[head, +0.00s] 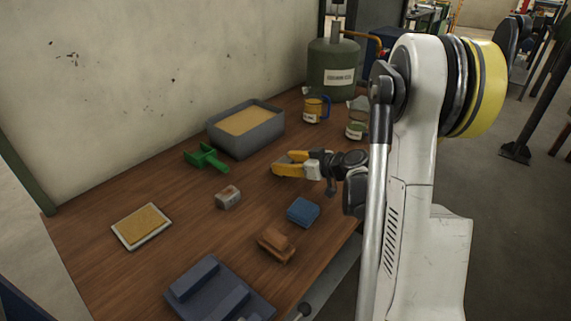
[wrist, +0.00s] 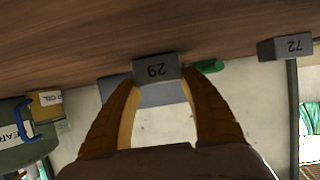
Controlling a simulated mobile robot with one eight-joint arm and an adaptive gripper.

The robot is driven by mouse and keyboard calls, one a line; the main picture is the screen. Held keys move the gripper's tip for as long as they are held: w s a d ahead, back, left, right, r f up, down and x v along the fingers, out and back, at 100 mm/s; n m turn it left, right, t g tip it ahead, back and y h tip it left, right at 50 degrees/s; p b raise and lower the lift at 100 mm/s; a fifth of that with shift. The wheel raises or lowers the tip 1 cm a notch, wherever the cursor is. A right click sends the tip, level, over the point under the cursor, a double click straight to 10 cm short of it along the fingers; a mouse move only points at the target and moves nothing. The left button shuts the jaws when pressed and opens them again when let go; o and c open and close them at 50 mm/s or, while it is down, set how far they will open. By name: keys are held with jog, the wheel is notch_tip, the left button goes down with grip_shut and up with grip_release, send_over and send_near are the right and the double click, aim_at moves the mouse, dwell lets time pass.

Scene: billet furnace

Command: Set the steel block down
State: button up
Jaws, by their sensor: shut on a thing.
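My gripper (head: 279,165) has yellow fingers and reaches over the wooden table from the right in the head view. In the wrist view, where the scene appears upside down, its fingers (wrist: 158,84) are shut on a grey steel block (wrist: 158,68) with a dark number on its face. In the head view I cannot make out the held block. I cannot tell if it touches the table. A second grey numbered block (wrist: 284,47) stands apart on the table, to the right in the wrist view; a grey block (head: 228,198) also sits mid-table in the head view.
The wooden table (head: 180,185) holds a sand-filled grey bin (head: 246,144), green scoop (head: 205,158), yellow pad on a tray (head: 141,226), blue block (head: 303,211), brown brush (head: 276,245) and blue-grey fixture (head: 218,293). A mug (head: 313,109) and green tank (head: 333,68) stand behind.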

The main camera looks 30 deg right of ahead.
jog(key=shift+f, duration=0.1)
jog(key=o, duration=1)
jog(key=shift+f, duration=0.1)
jog(key=o, duration=0.4)
